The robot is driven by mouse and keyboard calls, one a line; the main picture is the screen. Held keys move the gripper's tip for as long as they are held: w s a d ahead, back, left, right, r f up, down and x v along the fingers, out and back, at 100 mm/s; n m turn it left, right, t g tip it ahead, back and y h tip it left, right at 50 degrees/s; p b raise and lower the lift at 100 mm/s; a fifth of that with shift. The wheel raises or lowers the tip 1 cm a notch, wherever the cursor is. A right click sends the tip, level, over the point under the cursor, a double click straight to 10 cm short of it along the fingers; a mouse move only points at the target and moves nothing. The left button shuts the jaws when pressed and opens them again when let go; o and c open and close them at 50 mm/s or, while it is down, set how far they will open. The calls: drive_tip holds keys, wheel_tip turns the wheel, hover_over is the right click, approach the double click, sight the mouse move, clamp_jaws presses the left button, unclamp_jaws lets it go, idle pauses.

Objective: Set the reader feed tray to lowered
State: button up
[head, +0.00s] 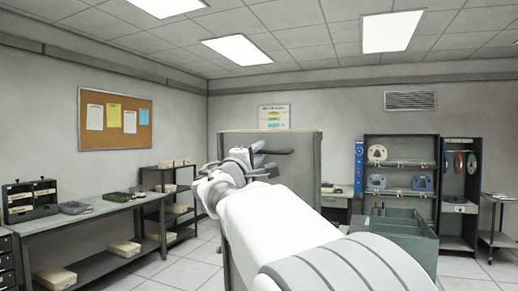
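My gripper (268,163) is at the end of my white arm, raised in the middle of the head view. Dark finger-like parts show at its end, but their gap is not clear. A large grey panel or cabinet (300,155) stands behind my gripper, and my arm hides much of its front. I cannot make out a reader feed tray or its position. I see no object held in my gripper.
A long workbench (90,210) with boxes and trays runs along the left. A low shelf unit (165,180) stands beyond it. At right are a green-grey open bin (400,238), a reel rack (400,145) and a dark cabinet (460,155). Tiled floor is clear at left centre.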

clamp_jaws()
idle(1.5)
